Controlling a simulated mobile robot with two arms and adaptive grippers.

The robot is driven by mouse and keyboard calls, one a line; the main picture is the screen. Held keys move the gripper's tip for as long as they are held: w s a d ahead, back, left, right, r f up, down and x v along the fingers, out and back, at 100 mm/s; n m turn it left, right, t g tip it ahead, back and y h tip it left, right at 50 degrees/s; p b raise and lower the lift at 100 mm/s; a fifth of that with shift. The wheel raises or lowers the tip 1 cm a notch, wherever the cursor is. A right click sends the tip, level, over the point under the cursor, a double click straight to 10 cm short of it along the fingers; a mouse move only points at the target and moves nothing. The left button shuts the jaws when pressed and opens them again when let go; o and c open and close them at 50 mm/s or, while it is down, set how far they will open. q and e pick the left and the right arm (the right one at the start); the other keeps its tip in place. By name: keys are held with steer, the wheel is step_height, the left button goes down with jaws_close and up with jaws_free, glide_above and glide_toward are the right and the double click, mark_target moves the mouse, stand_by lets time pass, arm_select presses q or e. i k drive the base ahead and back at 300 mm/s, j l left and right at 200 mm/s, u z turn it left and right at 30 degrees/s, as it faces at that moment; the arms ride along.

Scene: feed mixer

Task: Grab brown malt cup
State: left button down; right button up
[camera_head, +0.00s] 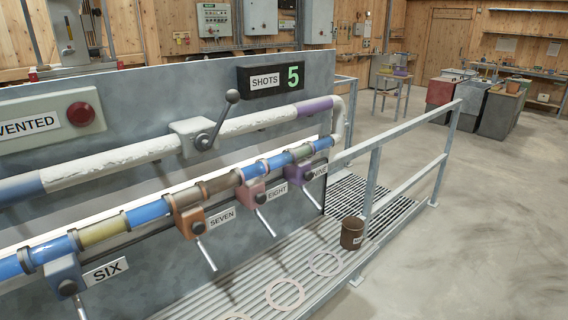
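The brown malt cup (352,233) stands upright on the ribbed metal ledge, at its right end near a railing post. A small white label shows low on its front. Its dark opening faces up, and I cannot see what is inside. Neither of my grippers shows in the head view.
Flat rings (285,294) lie along the ribbed ledge (300,254) left of the cup. A metal railing (407,178) rises behind and right of it. Levers (204,252) hang from the pipe panel (120,95) at left. Open concrete floor (480,230) lies to the right.

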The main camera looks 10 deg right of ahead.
mark_target(353, 230)
steer(key=i+l, duration=0.15)
steer(key=l, duration=0.3)
steer(key=i+l+u, duration=0.15)
steer(key=l, duration=0.3)
steer(key=i+l, duration=0.1)
steer(key=l, duration=0.35)
steer(key=u, duration=0.05)
